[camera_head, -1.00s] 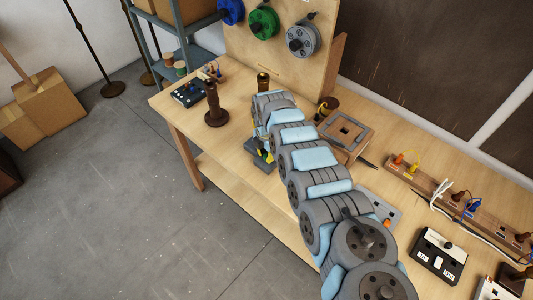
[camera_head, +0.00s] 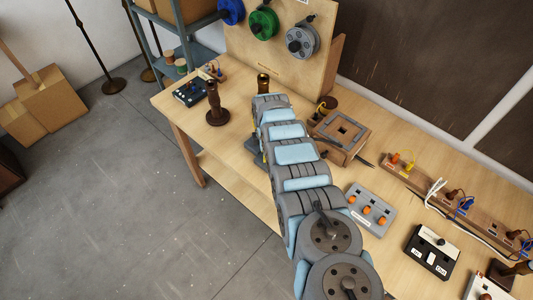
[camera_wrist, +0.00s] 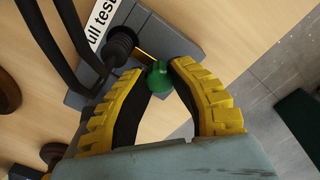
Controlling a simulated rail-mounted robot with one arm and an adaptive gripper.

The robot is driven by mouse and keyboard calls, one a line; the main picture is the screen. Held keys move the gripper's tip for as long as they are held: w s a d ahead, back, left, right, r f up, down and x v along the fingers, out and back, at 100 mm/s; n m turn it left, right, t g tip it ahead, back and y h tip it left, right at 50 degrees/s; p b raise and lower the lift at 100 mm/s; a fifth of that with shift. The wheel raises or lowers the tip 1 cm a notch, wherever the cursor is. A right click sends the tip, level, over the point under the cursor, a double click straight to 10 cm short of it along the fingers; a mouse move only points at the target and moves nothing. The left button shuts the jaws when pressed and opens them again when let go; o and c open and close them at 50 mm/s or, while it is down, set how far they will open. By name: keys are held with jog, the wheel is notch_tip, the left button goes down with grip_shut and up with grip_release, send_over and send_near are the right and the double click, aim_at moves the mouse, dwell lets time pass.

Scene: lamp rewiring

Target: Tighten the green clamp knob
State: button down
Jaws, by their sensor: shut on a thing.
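The green clamp knob (camera_wrist: 159,78) shows in the wrist view between the tips of my gripper (camera_wrist: 155,72). The yellow, black-padded fingers are shut on it. The knob sits at the edge of a grey block (camera_wrist: 152,38) that carries a white label reading "ull tes" (camera_wrist: 101,22). A dark ribbed cylinder (camera_wrist: 120,44) stands on the block beside the left finger. In the head view my arm covers the knob and my gripper, and only a bit of the grey block (camera_head: 257,156) shows at the bench's front edge.
On the wooden bench (camera_head: 240,118) stand a brown lamp post (camera_head: 216,105), a wooden box with a square top (camera_head: 342,133), a grey panel with orange knobs (camera_head: 370,208) and a black-and-white switch box (camera_head: 433,250). Grey floor (camera_head: 120,220) lies open in front.

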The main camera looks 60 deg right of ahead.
dwell(0.4)
jog(key=c, duration=0.8)
grip_release()
jog(key=shift+w, duration=0.1)
jog(key=shift+c, duration=0.2)
jog(key=shift+r, duration=0.15)
jog(key=shift+w+r, duration=0.1)
jog(key=shift+r, duration=0.4)
jog(key=shift+s+r, duration=0.2)
jog(key=shift+r, duration=0.75)
notch_tip(320, 180, up, 9)
jog(key=shift+f, duration=0.15)
